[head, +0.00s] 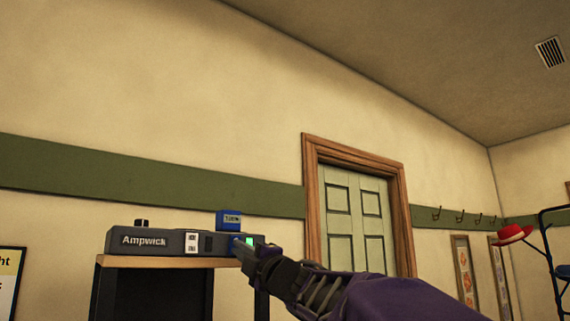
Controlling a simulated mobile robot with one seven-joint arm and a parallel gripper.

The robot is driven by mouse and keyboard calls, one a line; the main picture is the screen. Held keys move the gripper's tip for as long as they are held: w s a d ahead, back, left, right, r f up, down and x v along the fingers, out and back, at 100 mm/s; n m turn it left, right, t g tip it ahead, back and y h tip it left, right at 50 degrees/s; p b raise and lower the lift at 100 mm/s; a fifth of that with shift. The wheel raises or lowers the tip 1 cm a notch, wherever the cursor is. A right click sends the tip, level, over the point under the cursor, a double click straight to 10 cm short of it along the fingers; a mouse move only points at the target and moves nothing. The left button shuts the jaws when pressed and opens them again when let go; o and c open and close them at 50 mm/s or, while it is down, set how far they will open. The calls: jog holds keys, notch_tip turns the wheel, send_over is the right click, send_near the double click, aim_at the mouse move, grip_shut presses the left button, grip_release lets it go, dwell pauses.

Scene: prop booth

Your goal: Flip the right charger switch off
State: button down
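A dark grey charger (165,242) marked "Ampwick" sits on a stand. A blue block (229,219) with a small label stands on its top right, and a black block (142,223) on its top left. A white switch plate (191,242) is on its front near the middle, with a dark panel (209,243) beside it. A bright green patch (249,240) shows at the right end. My gripper (241,246) reaches in from the lower right, its tips in front of the right end. They hide the right switch area; contact and finger opening are unclear.
The stand (167,262) has a wooden top and dark sides. A door (356,222) with a wooden frame is behind my arm. A red hat (514,234) and a dark blue metal frame (556,255) are at the far right.

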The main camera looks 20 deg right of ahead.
jog(key=shift+w+r+h+p, duration=0.2)
jog(key=shift+r+h+p, duration=0.15)
jog(key=shift+r, duration=0.85)
jog(key=shift+s+d, duration=0.1)
jog(key=shift+s, duration=0.1)
jog(key=shift+r, duration=0.15)
jog(key=shift+a+r, duration=0.2)
jog(key=shift+f, duration=0.15)
